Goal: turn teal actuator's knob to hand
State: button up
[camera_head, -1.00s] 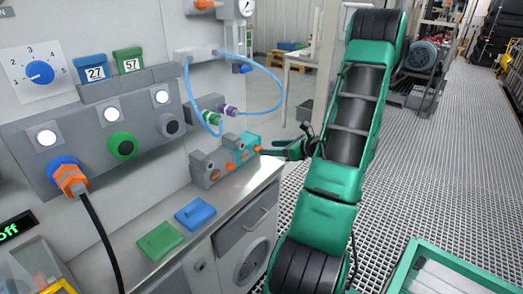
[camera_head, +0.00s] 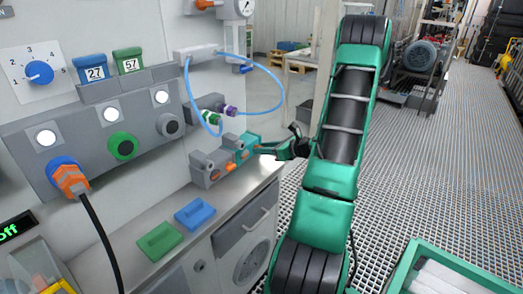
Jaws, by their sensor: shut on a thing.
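The teal actuator (camera_head: 249,139) is the rightmost of a row of small actuators on the bench ledge, at the picture's centre. Small orange parts show on its front. My gripper (camera_head: 258,149) reaches in from the right, its fingers at the teal actuator's front. It is shut on the actuator's knob, which the fingers mostly hide. The knob's exact setting is too small to read.
Blue tubing (camera_head: 281,85) loops above the actuators. A green block (camera_head: 159,241) and a blue block (camera_head: 195,214) lie on the ledge. A panel with a black cable (camera_head: 98,232) is at left. Open grating floor (camera_head: 425,175) lies to the right.

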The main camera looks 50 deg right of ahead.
jog(key=shift+a, duration=0.1)
jog(key=n+h, duration=0.2)
jog(key=shift+a+f+n, duration=0.15)
jog(key=shift+a+n, duration=0.15)
jog(key=shift+n, duration=0.1)
jog(key=n+h, duration=0.1)
jog(key=n+t, duration=0.1)
jog(key=n, duration=0.1)
jog(key=shift+a+f+h, duration=0.2)
jog(key=shift+a+h, duration=0.1)
jog(key=shift+h, duration=0.1)
jog(key=n, duration=0.1)
jog(key=n+h, duration=0.1)
jog(key=shift+s+a+f+n+t+h, duration=0.1)
jog(key=shift+f+n+t+h, duration=0.1)
jog(key=shift+n+t+h, duration=0.15)
jog(key=shift+a+f+n+t+h, duration=0.15)
jog(key=shift+n+t+h, duration=0.15)
jog(key=shift+n, duration=0.55)
jog(key=shift+f+n+t+h, duration=0.15)
jog(key=shift+n+t, duration=0.2)
jog(key=shift+n, duration=0.45)
jog(key=o, duration=1.1)
